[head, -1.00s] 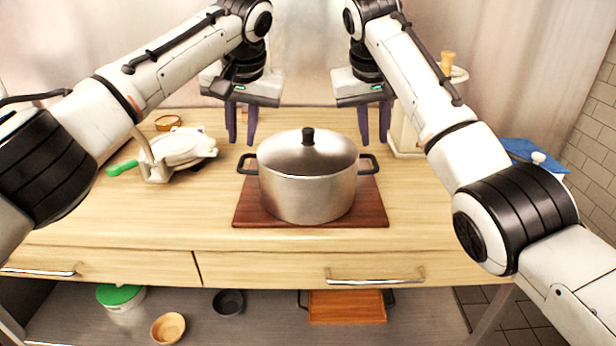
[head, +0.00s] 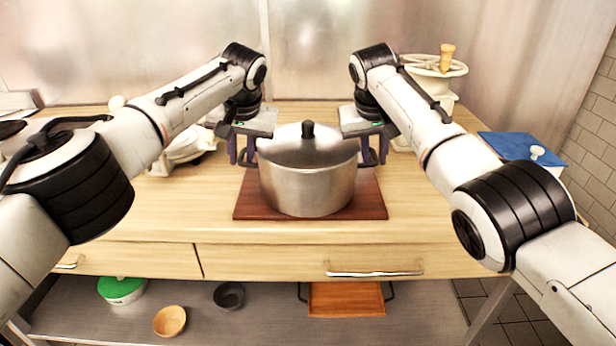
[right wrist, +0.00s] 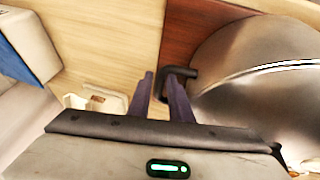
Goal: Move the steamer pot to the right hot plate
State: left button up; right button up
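The steamer pot (head: 308,190), steel with a domed lid and black knob, stands upright on a reddish-brown board (head: 370,207) on the wooden counter. My left gripper (head: 243,160) is at the pot's left handle, its fingers pointing down and apart. My right gripper (head: 373,160) is at the right handle. In the right wrist view, the purple fingers of my right gripper (right wrist: 163,88) are apart, with the black handle (right wrist: 180,72) between or right beside them; contact is unclear. The pot (right wrist: 250,75) fills that view's right side. I cannot make out a right hot plate.
A white hand-cranked device (head: 185,147) stands left of the pot. A cream device with a wooden knob (head: 435,70) and a blue-lidded box (head: 520,148) are on the right. The counter front is clear. A lower shelf holds bowls (head: 169,321) and an orange tray (head: 345,299).

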pick_arm(q)
jog(key=shift+w+f, duration=0.1)
jog(key=shift+f, duration=0.1)
pick_arm(e)
jog(key=shift+w+f, duration=0.1)
jog(key=shift+f, duration=0.05)
pick_arm(q)
grip_shut()
pick_arm(e)
grip_shut()
dwell(0.9)
pick_arm(q)
jog(key=shift+r, duration=0.25)
pick_arm(e)
jog(key=shift+w+r, duration=0.1)
jog(key=shift+r, duration=0.15)
